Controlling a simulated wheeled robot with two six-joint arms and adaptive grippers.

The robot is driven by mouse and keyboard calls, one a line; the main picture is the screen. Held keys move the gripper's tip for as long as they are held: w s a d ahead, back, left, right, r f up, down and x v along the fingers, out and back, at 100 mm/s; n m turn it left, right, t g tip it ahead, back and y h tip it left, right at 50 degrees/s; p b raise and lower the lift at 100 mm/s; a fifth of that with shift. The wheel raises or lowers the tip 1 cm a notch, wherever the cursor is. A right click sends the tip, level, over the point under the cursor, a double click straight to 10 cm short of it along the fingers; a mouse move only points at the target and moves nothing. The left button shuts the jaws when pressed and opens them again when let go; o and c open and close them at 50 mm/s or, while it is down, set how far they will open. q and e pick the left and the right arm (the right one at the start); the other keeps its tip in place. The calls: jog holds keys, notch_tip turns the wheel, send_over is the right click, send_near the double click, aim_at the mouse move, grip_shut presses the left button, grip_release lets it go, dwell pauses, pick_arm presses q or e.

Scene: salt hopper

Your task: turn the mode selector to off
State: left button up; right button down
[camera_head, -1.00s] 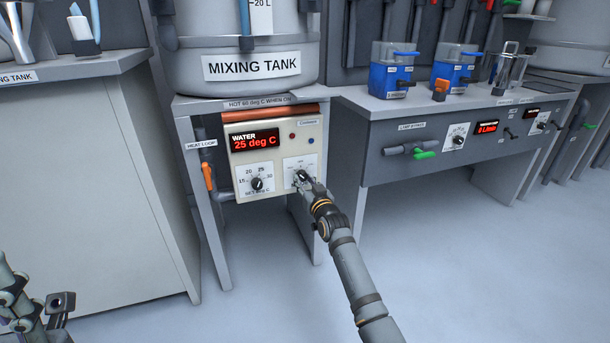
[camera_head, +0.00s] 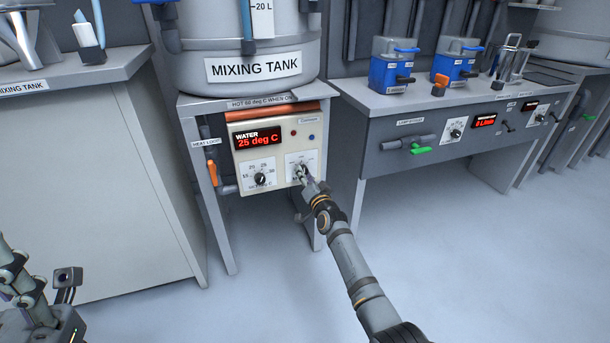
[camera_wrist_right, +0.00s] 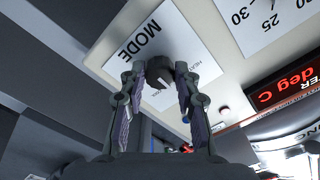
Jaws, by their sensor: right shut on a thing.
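The mode selector (camera_wrist_right: 161,72) is a dark knob on a white plate marked MODE (camera_wrist_right: 140,40), in the right wrist view. In the head view its white plate (camera_head: 309,157) is at the lower right of the cream control panel (camera_head: 278,134), under the mixing tank. My right gripper (camera_head: 301,172) is at this knob, its fingers (camera_wrist_right: 160,80) on both sides of it and shut on it. The fingers partly hide the plate's markings, so I cannot read the setting. Part of my left arm shows at the lower left; its fingers are not clear.
A temperature dial (camera_head: 261,179) is left of the selector, below a red display (camera_head: 257,139) reading 25 deg C. An orange-handled valve (camera_head: 212,174) is at the panel's left. A bench (camera_head: 380,148) with blue containers stands to the right. The floor in front is clear.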

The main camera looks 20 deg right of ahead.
dwell(0.5)
jog(key=c, duration=1)
grip_release()
jog(key=shift+o, duration=0.2)
jog(key=s, duration=1.2)
jog(key=shift+d, duration=0.2)
